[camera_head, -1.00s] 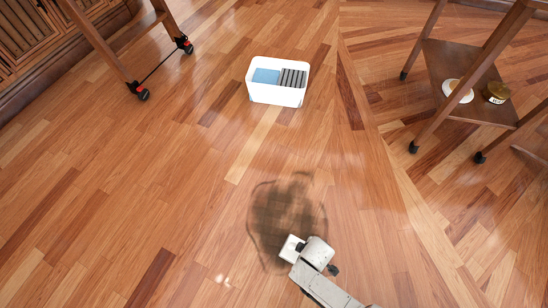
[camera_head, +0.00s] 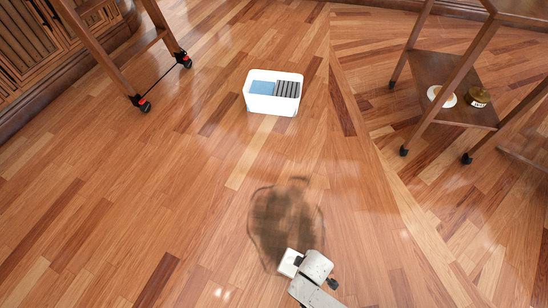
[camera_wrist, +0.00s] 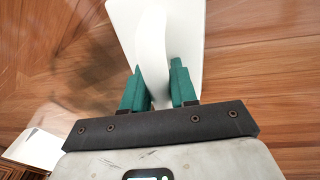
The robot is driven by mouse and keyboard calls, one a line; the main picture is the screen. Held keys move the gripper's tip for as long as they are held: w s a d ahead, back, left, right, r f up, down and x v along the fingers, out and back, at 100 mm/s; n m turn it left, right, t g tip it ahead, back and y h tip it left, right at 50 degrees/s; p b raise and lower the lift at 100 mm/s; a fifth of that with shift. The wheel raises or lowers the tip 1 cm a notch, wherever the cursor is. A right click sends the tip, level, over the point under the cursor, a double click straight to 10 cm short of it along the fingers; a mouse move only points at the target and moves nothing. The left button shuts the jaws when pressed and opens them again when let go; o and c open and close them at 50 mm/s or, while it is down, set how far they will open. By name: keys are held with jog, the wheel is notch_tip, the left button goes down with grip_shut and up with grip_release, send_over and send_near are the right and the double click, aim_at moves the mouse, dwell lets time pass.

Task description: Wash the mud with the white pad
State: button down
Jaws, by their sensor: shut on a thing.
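The mud (camera_head: 276,215) is a dark brown, see-through smear on the wooden floor, with thin curved streaks at its edges. A darker blur of it shows at the upper left of the wrist view (camera_wrist: 75,50). The white pad (camera_head: 288,262) is at the mud's lower edge in the head view. It fills the top middle of the wrist view (camera_wrist: 180,25). My gripper (camera_wrist: 158,84) is shut on the pad's raised white grip, one green finger on each side. I cannot tell whether the pad's underside touches the floor.
A white two-part tub (camera_head: 272,105), one part blue and one striped dark, stands beyond the mud. A wheeled wooden ladder (camera_head: 112,65) is upper left. A wooden shelf unit (camera_head: 433,70) at right holds a white dish (camera_head: 441,97) and a brassy jar (camera_head: 478,98). Floor around the mud is clear.

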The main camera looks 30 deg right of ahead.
jog(key=shift+r+p, duration=1.6)
jog(key=shift+r, duration=0.5)
jog(key=shift+w, duration=0.1)
